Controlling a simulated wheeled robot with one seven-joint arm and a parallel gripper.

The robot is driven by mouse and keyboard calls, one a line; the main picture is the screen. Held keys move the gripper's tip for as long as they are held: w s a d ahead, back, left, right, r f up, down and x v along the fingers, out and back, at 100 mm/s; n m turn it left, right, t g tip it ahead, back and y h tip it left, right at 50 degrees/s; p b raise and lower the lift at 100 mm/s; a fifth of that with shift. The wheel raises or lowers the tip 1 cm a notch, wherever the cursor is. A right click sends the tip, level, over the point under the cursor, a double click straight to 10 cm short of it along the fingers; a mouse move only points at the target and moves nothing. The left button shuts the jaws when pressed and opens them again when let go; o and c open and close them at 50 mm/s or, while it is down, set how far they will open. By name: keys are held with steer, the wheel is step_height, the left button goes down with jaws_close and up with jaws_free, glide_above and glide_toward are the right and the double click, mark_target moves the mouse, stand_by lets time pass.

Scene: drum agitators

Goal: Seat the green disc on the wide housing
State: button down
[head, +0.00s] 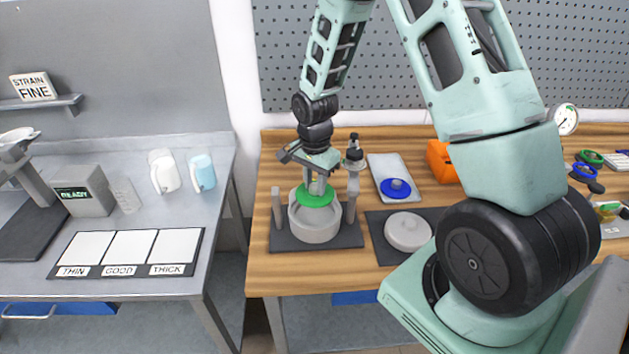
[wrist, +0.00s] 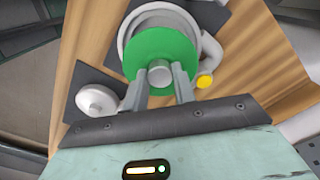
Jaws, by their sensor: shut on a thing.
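The green disc (head: 311,202) is held level by its grey centre knob between the fingers of my gripper (head: 318,184). The wide housing (head: 315,232), a pale grey round open cup, stands on a dark mat under the disc. In the head view the disc is over the housing's mouth; whether it touches the rim is hard to tell. In the wrist view my gripper (wrist: 160,79) grips the knob. The green disc (wrist: 150,48) there covers part of the housing (wrist: 126,32), whose rim shows beyond the disc's far and left edges.
Grey posts (head: 277,208) flank the housing. A pale lid (head: 408,232) lies on another dark mat to the right. A blue disc (head: 396,188) sits on a white tray (head: 382,163), with an orange box (head: 441,163) beside it. The wooden bench's front strip is clear.

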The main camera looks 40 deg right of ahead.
steer(key=shift+f+b, duration=2.3)
steer(key=shift+f, duration=1)
steer(key=shift+f, duration=0.15)
steer(key=shift+f+b, duration=0.45)
steer(key=shift+f, duration=0.15)
steer(key=c, duration=1.1)
jaws_free()
steer(key=shift+o, duration=0.2)
step_height(320, 180, up, 18)
steer(key=b, duration=0.3)
steer(key=shift+f, duration=0.25)
